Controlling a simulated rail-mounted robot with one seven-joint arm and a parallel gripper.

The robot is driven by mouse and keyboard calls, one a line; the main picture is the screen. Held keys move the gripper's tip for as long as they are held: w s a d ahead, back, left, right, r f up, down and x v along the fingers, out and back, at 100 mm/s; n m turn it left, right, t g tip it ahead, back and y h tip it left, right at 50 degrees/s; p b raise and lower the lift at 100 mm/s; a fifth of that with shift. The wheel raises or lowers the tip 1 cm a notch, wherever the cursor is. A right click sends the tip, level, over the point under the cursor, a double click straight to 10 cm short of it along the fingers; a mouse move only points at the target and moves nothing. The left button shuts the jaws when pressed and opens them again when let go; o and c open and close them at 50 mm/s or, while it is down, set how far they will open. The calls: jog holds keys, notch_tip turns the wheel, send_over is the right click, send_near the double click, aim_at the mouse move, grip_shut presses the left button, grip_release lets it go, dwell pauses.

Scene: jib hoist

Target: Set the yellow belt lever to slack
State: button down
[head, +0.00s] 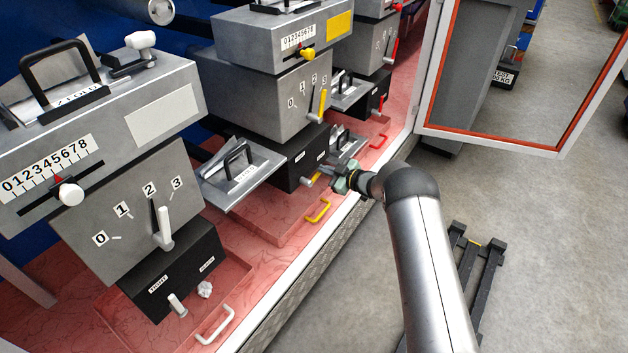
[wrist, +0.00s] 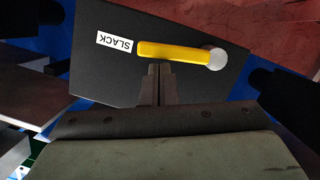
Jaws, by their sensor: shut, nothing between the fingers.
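The yellow belt lever (wrist: 178,53) is on the front of a black box (wrist: 105,75). In the wrist view its grey round end (wrist: 214,59) is at the right, and its yellow end points left at the SLACK label (wrist: 115,42), almost touching it. My gripper (wrist: 158,70) is shut and empty, its fingertips right at the lever's lower edge near the yellow end; I cannot tell whether they touch. In the head view my gripper (head: 332,176) is in front of the black box (head: 290,165), partly hiding the lever (head: 313,180).
A similar station with a white lever (head: 177,305) stands at the left, and one with red parts (head: 380,105) behind. A tray with a black handle (head: 240,170) juts out left of my gripper. An open framed door (head: 500,130) is at the right.

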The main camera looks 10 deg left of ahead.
jog(key=shift+w, duration=0.1)
dwell(0.6)
jog(key=s+d+r+p, duration=0.4)
jog(key=d+r, duration=0.2)
jog(key=d, duration=0.2)
jog(key=shift+s+d, duration=0.25)
jog(key=shift+d, duration=0.1)
jog(key=shift+r, duration=0.1)
